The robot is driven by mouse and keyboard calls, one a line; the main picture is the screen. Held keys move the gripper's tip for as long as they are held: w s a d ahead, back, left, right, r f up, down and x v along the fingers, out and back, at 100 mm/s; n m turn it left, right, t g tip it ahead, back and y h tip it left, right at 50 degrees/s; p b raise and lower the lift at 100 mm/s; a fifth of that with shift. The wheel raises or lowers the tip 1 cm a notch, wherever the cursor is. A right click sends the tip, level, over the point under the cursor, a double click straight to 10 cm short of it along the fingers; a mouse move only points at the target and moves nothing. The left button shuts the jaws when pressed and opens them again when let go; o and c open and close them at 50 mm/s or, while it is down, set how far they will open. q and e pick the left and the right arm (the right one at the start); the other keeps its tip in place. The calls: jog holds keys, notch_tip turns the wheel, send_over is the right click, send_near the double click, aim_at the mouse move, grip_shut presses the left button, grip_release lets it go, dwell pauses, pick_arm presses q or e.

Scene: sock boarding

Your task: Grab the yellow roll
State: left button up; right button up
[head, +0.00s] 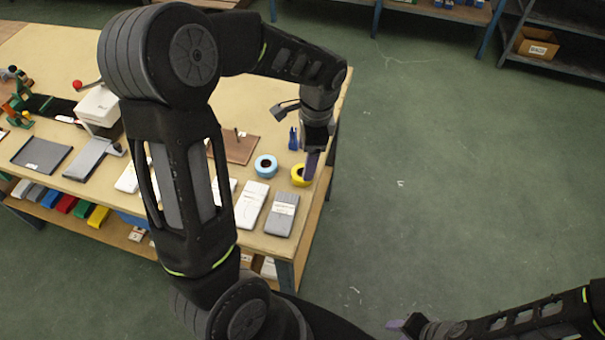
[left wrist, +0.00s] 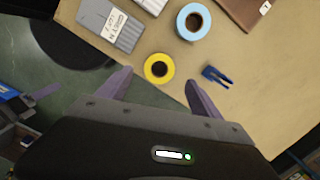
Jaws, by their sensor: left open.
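The yellow roll (head: 298,176) lies flat near the right edge of the wooden table (head: 325,178), partly hidden behind my left gripper (head: 312,162) in the head view. In the left wrist view the yellow roll (left wrist: 147,67) shows whole, ahead of and between the two purple fingertips of my left gripper (left wrist: 155,82). The left gripper is open and empty, with clear space around the roll. My right gripper (head: 403,324) is at the bottom of the head view, away from the table; its jaw gap is not clear.
A blue roll (head: 265,167) lies left of the yellow one. Packaged grey socks (head: 282,213) and a white pack (head: 251,205) lie in front. A brown board (head: 238,147) lies further back. The floor right of the table is clear.

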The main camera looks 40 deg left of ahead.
pick_arm(q)
jog(key=f, duration=0.3)
jog(key=f+p, duration=0.1)
jog(key=f, duration=0.1)
jog(key=shift+s+a+f, duration=0.1)
jog(key=shift+s+a, duration=0.1)
jog(key=shift+s, duration=0.1)
jog(key=shift+c, duration=0.2)
jog(key=c, duration=1.4)
notch_tip(320, 180, up, 10)
jog(key=shift+b, duration=0.45)
